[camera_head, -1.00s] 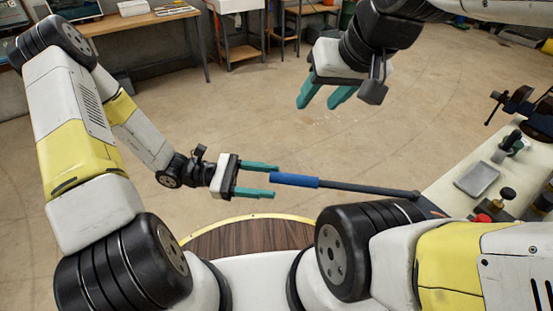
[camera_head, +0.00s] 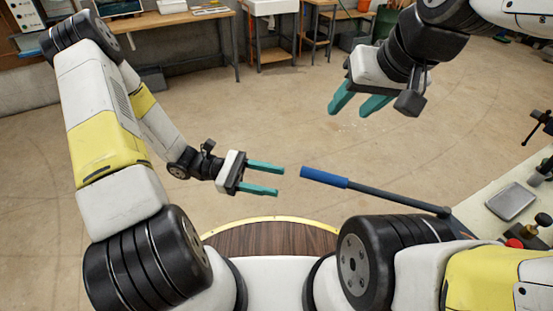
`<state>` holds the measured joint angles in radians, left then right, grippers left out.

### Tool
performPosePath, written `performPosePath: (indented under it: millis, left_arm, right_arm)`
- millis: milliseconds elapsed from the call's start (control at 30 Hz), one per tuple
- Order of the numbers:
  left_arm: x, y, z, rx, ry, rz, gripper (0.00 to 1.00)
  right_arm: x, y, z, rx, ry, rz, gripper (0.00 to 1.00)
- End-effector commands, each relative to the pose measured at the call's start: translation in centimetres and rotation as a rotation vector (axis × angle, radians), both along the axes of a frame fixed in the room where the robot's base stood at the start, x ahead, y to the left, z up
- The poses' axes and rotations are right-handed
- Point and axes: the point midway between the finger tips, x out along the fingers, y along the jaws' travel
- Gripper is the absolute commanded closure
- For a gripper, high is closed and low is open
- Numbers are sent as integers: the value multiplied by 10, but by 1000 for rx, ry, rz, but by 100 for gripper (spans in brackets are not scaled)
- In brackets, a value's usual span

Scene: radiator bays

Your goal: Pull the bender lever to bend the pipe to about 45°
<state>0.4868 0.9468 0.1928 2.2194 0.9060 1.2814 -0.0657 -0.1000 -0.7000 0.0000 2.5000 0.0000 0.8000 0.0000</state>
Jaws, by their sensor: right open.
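The bender lever is a dark grey bar (camera_head: 400,197) with a blue grip (camera_head: 323,177), in the middle right of the head view. It runs down to the right toward the bench, and its lower end passes behind my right arm. My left gripper (camera_head: 280,181) is open and empty, its teal fingers pointing at the end of the blue grip, with a small gap between. My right gripper (camera_head: 351,110) is open and empty, above the lever in the picture and apart from it. I cannot make out the pipe or the bender's bending head.
A pale bench (camera_head: 475,212) at the right holds a grey metal tray (camera_head: 511,201), a red button (camera_head: 514,243) and a dark knob (camera_head: 543,219). A wooden workbench (camera_head: 180,18) stands at the back. The floor between is open.

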Motion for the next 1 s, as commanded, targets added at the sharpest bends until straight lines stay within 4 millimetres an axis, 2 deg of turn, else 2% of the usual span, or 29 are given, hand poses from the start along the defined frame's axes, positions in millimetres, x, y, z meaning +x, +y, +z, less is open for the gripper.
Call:
performPosePath:
  millis: [700, 1000]
  left_arm:
    - [17, 48, 0, 1, -2, 2, 51]
    - [19, 57, 0, 1, 0, 1, 51]
  right_arm:
    - [0, 0, 0, 0, 0, 0, 53]
    - [0, 0, 0, 0, 0, 0, 53]
